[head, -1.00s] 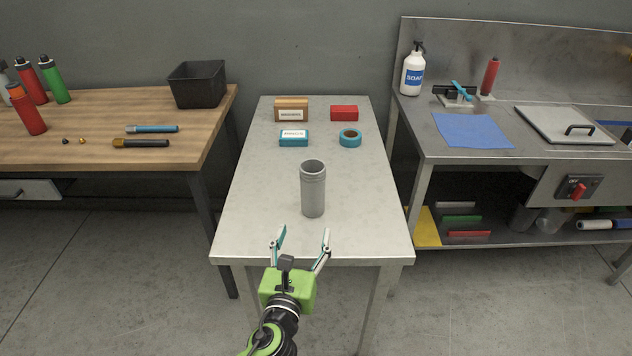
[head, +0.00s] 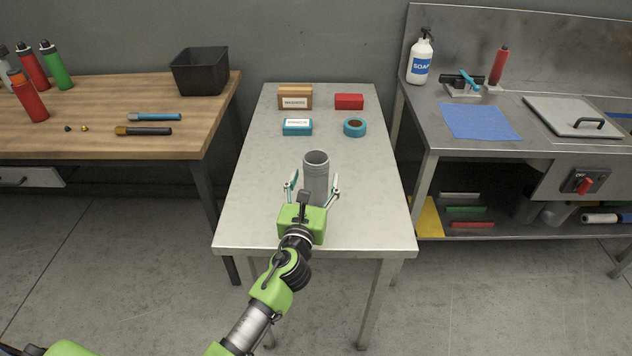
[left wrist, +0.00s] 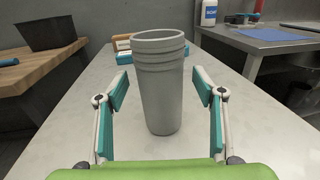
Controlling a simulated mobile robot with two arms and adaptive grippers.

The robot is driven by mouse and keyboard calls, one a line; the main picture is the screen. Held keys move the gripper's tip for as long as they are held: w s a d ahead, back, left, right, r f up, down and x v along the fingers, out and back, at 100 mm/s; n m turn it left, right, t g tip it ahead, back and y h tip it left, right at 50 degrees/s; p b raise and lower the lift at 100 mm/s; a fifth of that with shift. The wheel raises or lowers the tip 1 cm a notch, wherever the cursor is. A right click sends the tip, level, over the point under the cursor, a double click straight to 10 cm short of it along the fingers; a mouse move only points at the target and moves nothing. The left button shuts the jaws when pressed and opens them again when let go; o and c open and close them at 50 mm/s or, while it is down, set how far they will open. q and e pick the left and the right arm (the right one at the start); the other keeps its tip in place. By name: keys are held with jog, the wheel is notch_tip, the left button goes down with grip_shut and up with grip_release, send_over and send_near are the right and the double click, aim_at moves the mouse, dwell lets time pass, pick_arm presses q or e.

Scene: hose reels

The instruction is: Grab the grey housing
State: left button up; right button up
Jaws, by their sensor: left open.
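The grey housing (head: 316,175) is an open-topped cylinder with a ribbed upper part, upright on the pale table (head: 250,205) in the middle. In the left wrist view the housing (left wrist: 161,90) stands between the fingers, with visible gaps on both sides. My left gripper (head: 315,184) is open, its fingers on either side of the housing in the head view, not closed on it. The left wrist view also shows my left gripper (left wrist: 160,92) open. The lower part of the housing is partly hidden behind the gripper in the head view. My right gripper is not in view.
Behind the housing are a brown box (head: 295,98), a red box (head: 349,101), a teal box (head: 297,127) and a teal tape roll (head: 354,127). A wooden bench (head: 190,139) stands left, a steel counter (head: 465,147) right. The table around the housing is clear.

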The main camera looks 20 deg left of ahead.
pick_arm(q)
jog(key=w, duration=0.3)
jog(key=shift+a+f, duration=0.1)
jog(key=shift+a, duration=0.05)
jog(key=shift+s, duration=0.15)
jog(key=c, duration=1.3)
jog(key=shift+c, duration=0.2)
